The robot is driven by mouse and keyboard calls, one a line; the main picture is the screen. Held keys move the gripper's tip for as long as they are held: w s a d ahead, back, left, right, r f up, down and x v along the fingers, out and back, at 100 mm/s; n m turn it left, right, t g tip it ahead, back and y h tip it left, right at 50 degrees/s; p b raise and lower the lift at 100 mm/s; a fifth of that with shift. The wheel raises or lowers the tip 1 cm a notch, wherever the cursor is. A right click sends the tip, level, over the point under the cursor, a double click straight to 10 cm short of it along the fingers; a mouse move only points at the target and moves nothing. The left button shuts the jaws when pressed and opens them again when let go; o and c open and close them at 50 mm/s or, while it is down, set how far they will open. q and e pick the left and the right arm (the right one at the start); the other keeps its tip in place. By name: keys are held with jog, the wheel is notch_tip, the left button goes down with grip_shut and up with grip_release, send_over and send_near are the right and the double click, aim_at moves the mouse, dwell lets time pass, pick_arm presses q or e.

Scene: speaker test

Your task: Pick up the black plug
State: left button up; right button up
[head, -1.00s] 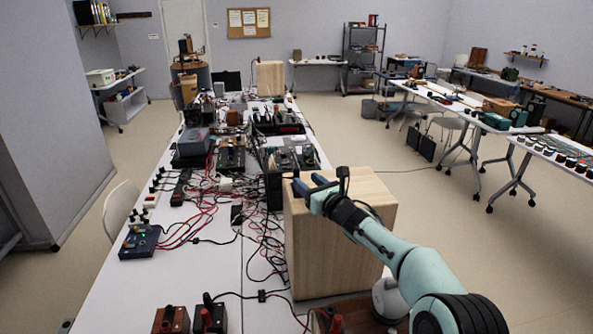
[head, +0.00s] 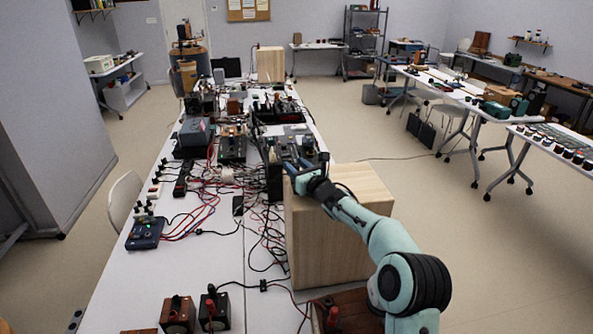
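My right gripper (head: 291,165) reaches over the wooden speaker box from the right. Its two blue-grey fingers look apart, with nothing visible between them, and they point to the far side of the box near dark equipment. Several small black items lie among the cables, and I cannot tell for sure which is the black plug. One small black piece (head: 263,286) sits on a cable at the near part of the table, left of the box. A larger black block (head: 238,206) lies farther back. My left gripper is out of view.
The pale wooden box (head: 325,245) stands at the right edge of the long white table (head: 190,270). Red and black cables (head: 205,205) tangle across the middle. A blue control box (head: 145,233) is at the left, and small speaker-like boxes (head: 213,311) are in front.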

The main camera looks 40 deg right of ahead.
aim_at(296, 165)
grip_shut()
jog(key=r+p, duration=0.1)
jog(key=r, duration=0.4)
jog(key=r+p, duration=0.1)
jog(key=r, duration=0.4)
jog(key=shift+w+p, duration=0.2)
jog(key=shift+p, duration=0.1)
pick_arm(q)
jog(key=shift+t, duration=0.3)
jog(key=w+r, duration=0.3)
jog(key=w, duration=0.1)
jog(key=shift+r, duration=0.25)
pick_arm(e)
jog(key=shift+s, duration=0.1)
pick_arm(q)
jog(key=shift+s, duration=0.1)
pick_arm(e)
jog(key=shift+s, duration=0.15)
jog(key=shift+r, duration=0.1)
jog(key=shift+r, duration=1.95)
